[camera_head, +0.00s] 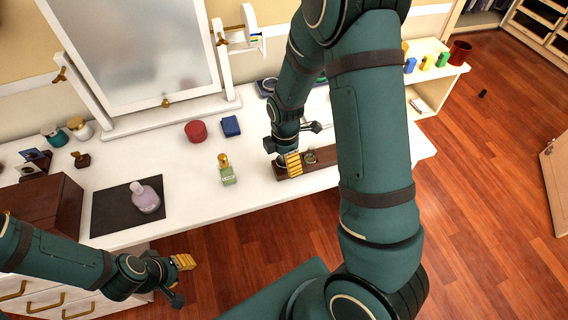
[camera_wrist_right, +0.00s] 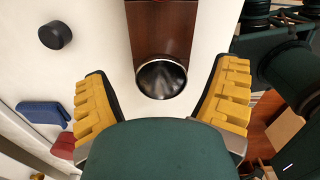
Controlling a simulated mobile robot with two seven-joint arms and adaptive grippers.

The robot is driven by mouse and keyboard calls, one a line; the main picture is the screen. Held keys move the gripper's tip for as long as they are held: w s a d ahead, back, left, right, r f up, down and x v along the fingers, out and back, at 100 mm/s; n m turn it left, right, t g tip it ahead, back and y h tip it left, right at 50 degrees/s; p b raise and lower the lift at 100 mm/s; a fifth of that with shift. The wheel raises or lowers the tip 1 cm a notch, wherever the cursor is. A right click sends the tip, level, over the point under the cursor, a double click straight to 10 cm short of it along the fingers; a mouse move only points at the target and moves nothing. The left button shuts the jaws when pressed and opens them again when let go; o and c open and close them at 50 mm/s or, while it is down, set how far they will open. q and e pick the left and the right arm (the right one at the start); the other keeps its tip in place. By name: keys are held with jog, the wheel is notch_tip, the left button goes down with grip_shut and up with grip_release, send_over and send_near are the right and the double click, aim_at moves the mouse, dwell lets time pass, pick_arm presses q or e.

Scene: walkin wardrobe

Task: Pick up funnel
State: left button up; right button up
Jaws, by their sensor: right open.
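The funnel (camera_wrist_right: 160,78) shows in the right wrist view as a dark, shiny round cone with a pale metal rim, at the end of a dark brown wooden stand (camera_wrist_right: 160,28). In the head view the stand (camera_head: 325,163) lies near the front edge of the white table, and my right gripper and arm cover most of the funnel. My right gripper (camera_wrist_right: 162,84) is open, with its yellow-padded fingers on either side of the funnel and apart from it. It points down in the head view (camera_head: 303,146). My left gripper (camera_head: 181,280) is open and empty in front of the table.
The white table (camera_head: 120,160) bears a mirror (camera_head: 140,50), a green bottle (camera_head: 227,175), a purple bottle (camera_head: 146,198) on a dark mat (camera_head: 105,212), a red round box (camera_head: 196,131) and a blue box (camera_head: 231,126). A small glass piece (camera_head: 310,157) stands on the wooden stand.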

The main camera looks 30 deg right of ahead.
jog(key=shift+f, duration=0.5)
jog(key=c, duration=1.1)
jog(key=shift+o, duration=0.2)
jog(key=shift+r, duration=0.1)
notch_tip(320, 180, up, 10)
jog(key=p, duration=0.2)
jog(key=shift+p, duration=0.35)
